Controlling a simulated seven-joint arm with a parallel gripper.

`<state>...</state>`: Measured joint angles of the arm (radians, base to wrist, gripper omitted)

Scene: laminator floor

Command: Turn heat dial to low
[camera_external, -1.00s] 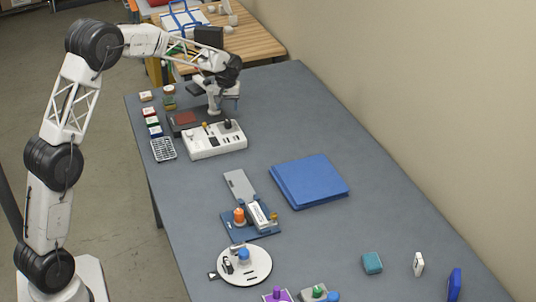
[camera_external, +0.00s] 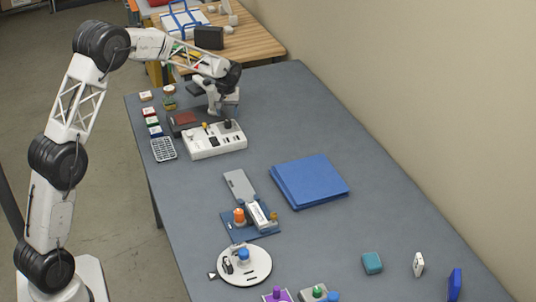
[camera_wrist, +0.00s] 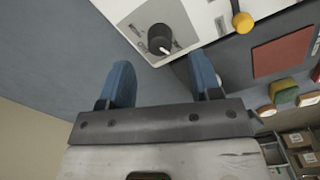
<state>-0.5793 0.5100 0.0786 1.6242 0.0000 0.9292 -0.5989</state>
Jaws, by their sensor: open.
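The laminator control panel (camera_external: 205,146) is a white box on the grey-blue table, with a black dial, a yellow knob and small dark controls on top. The black dial (camera_wrist: 160,40) has a white pointer mark and shows near the top of the wrist view; it also shows in the external view (camera_external: 228,124). The yellow knob (camera_wrist: 242,22) is to its right in the wrist view. My gripper (camera_wrist: 164,80) is open and empty. Its two blue fingertips stand apart, below the dial in the wrist view. I cannot tell its exact height above the panel. Dial markings are too small to read.
A dark base with a red patch (camera_wrist: 283,54) lies beside the panel. Several small coloured blocks (camera_external: 152,121) and a calculator-like keypad (camera_external: 163,149) line the table's left edge. A blue folder (camera_external: 309,181) lies to the right.

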